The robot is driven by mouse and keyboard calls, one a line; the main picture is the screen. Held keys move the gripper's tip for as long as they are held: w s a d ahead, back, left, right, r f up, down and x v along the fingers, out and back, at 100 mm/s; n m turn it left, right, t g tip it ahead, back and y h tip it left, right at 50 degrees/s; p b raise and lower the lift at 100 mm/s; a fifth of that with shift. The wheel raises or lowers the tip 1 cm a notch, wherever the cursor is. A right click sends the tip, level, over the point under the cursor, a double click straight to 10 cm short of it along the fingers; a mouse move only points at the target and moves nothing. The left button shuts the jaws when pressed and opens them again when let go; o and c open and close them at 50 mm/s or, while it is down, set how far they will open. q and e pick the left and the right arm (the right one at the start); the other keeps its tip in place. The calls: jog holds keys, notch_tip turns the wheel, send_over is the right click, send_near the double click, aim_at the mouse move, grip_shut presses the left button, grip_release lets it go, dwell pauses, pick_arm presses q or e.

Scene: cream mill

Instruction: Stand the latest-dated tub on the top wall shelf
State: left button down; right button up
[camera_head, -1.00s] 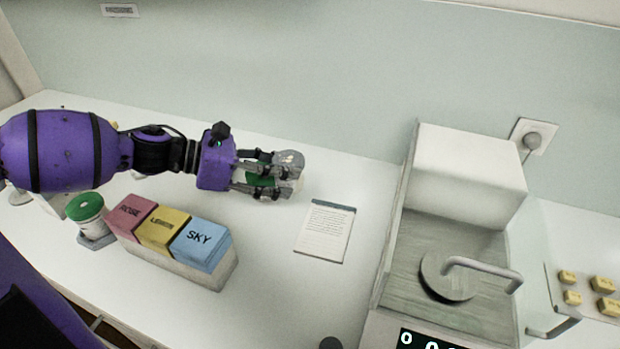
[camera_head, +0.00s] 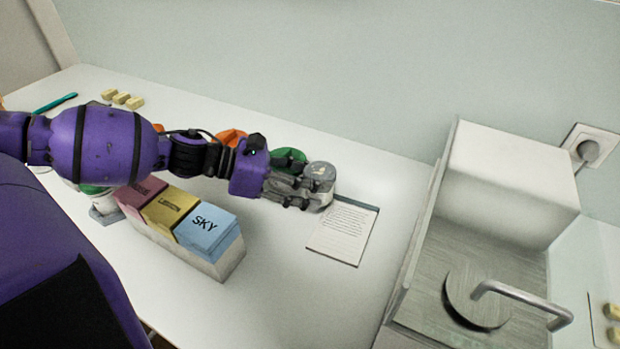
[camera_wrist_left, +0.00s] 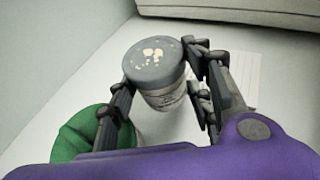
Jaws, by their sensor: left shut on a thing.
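My left gripper (camera_head: 300,188) is shut on a small tub (camera_head: 321,171) with a grey lid marked by pale spots. The same tub (camera_wrist_left: 157,68) shows upright or nearly so between the fingers in the left wrist view. A green-lidded tub (camera_head: 289,157) stands just behind the gripper; its green lid (camera_wrist_left: 82,135) also shows at lower left in the wrist view. An orange lid (camera_head: 231,137) shows behind my arm. Another tub (camera_head: 92,189) is mostly hidden by my arm at the left. No dates are readable. The top wall shelf is not clearly visible. My right gripper is not in view.
A box with ROSE, LEMON and SKY blocks (camera_head: 208,232) stands in front of my arm. A written sheet (camera_head: 345,232) lies right of the gripper. A machine with a round metal plate (camera_head: 477,298) fills the right. Small yellow blocks (camera_head: 121,98) lie at the back left.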

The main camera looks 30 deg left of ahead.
pick_arm(q)
jog(key=shift+a+f, duration=0.1)
jog(key=shift+f, duration=0.35)
jog(key=c, duration=0.9)
grip_release()
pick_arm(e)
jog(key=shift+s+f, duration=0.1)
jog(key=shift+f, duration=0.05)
pick_arm(q)
jog(key=shift+r, duration=0.15)
jog(key=shift+r, duration=0.35)
jog(key=p+v, duration=0.5)
jog(key=v, duration=0.7)
jog(key=shift+r+p, duration=0.15)
jog(key=shift+p, duration=0.15)
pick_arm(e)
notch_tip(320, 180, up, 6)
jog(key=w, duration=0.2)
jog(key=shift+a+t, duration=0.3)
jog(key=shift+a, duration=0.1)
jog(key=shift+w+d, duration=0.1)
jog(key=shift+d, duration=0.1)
